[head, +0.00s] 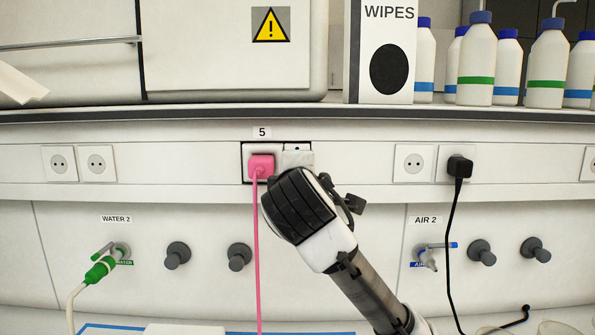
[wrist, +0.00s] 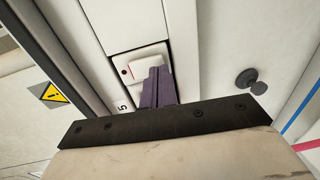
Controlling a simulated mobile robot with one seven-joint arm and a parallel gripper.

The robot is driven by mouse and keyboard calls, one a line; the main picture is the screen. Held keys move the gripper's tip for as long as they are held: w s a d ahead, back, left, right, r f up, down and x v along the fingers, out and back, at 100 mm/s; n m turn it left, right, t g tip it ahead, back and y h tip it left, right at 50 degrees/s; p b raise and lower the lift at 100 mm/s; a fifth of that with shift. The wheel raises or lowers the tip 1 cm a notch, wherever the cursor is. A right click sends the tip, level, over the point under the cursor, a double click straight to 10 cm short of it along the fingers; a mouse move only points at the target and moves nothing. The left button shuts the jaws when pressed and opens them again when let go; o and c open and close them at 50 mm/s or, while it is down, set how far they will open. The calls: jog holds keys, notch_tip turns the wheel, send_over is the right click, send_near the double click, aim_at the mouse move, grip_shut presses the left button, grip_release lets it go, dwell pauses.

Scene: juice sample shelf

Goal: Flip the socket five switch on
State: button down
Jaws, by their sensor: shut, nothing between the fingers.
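Socket five, under a "5" label (head: 262,132), is a dark-framed double unit on the white wall panel. A pink plug (head: 261,166) with a hanging pink cord fills its left half. The white rocker switch (head: 298,157) is its right half; my arm is just below it. The switch also shows in the wrist view (wrist: 138,66), with a small red dot near one end. I cannot tell whether it is on or off. My gripper (wrist: 158,71) is shut and empty, its dark fingertips overlapping the switch's edge; contact is unclear. My arm hides the fingers in the head view.
Double sockets sit left (head: 78,163) and right, where a black plug (head: 459,167) is inserted. Below are grey knobs (head: 177,255), a green-fitted water tap (head: 104,264) and an air tap (head: 428,256). Bottles and a wipes box (head: 382,50) stand on the shelf above.

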jog(key=shift+w+f, duration=0.1)
jog(key=shift+w, duration=0.35)
jog(key=s+r+b, duration=0.1)
jog(key=s+b, duration=0.3)
jog(key=s, duration=0.9)
jog(key=shift+s+t+b, duration=0.25)
jog(key=shift+t+b, duration=0.05)
jog(key=shift+b, duration=0.1)
